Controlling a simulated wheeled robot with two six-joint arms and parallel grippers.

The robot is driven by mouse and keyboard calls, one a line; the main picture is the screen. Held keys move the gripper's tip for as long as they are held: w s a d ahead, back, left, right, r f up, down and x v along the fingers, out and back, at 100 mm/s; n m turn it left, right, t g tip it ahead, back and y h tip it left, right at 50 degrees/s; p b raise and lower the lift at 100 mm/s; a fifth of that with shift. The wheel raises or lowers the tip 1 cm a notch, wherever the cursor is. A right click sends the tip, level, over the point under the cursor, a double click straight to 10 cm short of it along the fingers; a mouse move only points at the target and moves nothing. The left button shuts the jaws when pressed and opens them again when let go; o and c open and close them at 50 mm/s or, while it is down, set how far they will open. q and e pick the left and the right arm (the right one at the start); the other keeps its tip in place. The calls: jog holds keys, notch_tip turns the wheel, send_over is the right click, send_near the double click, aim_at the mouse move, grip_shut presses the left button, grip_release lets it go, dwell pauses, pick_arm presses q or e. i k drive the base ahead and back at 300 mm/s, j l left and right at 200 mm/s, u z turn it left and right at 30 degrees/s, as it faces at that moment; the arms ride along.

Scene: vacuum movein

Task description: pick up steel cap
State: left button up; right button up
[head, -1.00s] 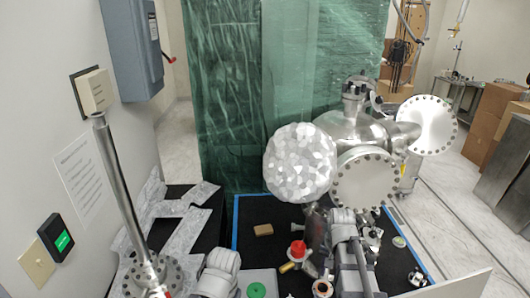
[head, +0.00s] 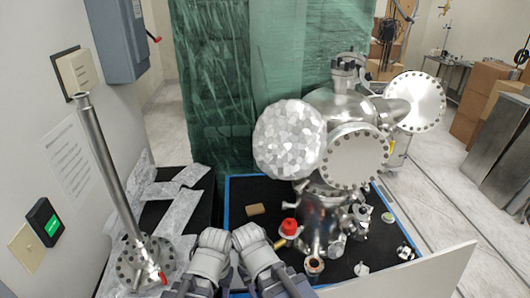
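Several small steel parts lie on the black mat (head: 240,190) around the foot of the vacuum chamber (head: 338,108). One pale steel piece (head: 361,269) is near the front and another (head: 405,252) is near the right edge. I cannot tell which one is the steel cap. My two arms come in at the bottom centre with their rounded grey joints side by side. Neither gripper's fingers show, so I cannot see whether they hold anything.
A red-capped part (head: 289,227) and a brown block (head: 255,209) are on the mat. A copper-ringed part (head: 314,265) is at the front. A tall steel tube (head: 105,165) stands at the left. A pale panel (head: 430,270) borders the right front.

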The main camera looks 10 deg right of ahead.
aim_at(406, 251)
jog(key=z, duration=0.4)
jog(key=k+j+z, duration=0.1)
jog(key=z, duration=0.3)
jog(key=k+z, duration=0.1)
jog(key=z, duration=0.3)
jog(key=k+z, duration=0.1)
jog(key=z, duration=0.3)
